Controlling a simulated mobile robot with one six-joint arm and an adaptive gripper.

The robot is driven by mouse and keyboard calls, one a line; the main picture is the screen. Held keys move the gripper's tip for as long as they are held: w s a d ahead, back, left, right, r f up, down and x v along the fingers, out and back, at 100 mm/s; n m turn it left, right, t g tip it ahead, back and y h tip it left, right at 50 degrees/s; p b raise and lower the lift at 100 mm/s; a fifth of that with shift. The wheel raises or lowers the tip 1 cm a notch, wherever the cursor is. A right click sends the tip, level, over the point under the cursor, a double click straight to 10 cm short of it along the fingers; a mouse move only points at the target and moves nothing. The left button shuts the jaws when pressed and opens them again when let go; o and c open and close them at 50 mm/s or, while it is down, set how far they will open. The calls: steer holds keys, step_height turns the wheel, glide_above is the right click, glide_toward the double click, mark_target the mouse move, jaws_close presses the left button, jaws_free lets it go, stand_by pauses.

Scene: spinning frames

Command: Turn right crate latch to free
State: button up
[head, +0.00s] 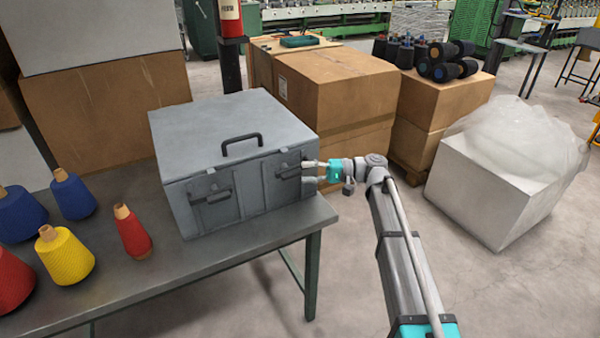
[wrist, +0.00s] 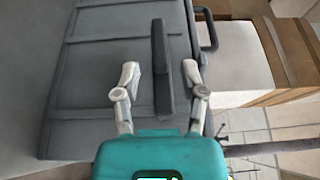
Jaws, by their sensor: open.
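The grey metal crate (head: 225,125) stands shut on the table, with two dark latches on its front. The left latch (head: 211,196) is in plain sight in the head view. The right latch (head: 287,172) is partly covered by my gripper (head: 312,171) at the crate's right front. In the wrist view the right latch's dark bar (wrist: 161,65) stands between the fingers of my gripper (wrist: 160,76). The gripper is open, with a visible gap on each side of the bar. The bar runs up and down in that view.
A carry handle (head: 241,145) is on the lid. Yarn cones, such as the red one (head: 133,235), stand left of the crate on the grey table (head: 215,265). Cardboard boxes (head: 340,90) are behind. A white box (head: 490,190) is on the floor at right.

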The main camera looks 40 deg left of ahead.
steer(key=v, duration=0.4)
steer(key=shift+w+d, duration=0.15)
steer(key=shift+w, duration=0.1)
stand_by(0.4)
steer(key=w+d+f+m+t+h, duration=0.1)
steer(key=d+f+m+t+h, duration=0.3)
steer(key=d, duration=0.6)
steer(key=w+d+f+t+y, duration=0.15)
steer(key=d+f, duration=0.35)
steer(key=d, duration=0.5)
steer(key=d+f+m+t+h, duration=0.25)
steer(key=d+f+t, duration=0.2)
steer(key=d, duration=0.55)
steer(key=s+d+f+m+t+h, duration=0.1)
steer(key=s+d+h, duration=0.15)
steer(key=d, duration=0.75)
steer(key=s+d+f+m+t+h, duration=0.1)
steer(key=d+f+h, duration=0.15)
steer(key=d, duration=0.65)
steer(key=s+d+f+m+t+h, duration=0.1)
steer(key=s+d+h, duration=0.15)
steer(key=d, duration=0.75)
step_height(320, 180, up, 23)
steer(key=p, duration=2.4)
steer(key=shift+w+a, duration=0.2)
steer(key=shift+a, duration=0.1)
steer(key=shift+r+n, duration=0.1)
steer(key=shift+n, duration=0.15)
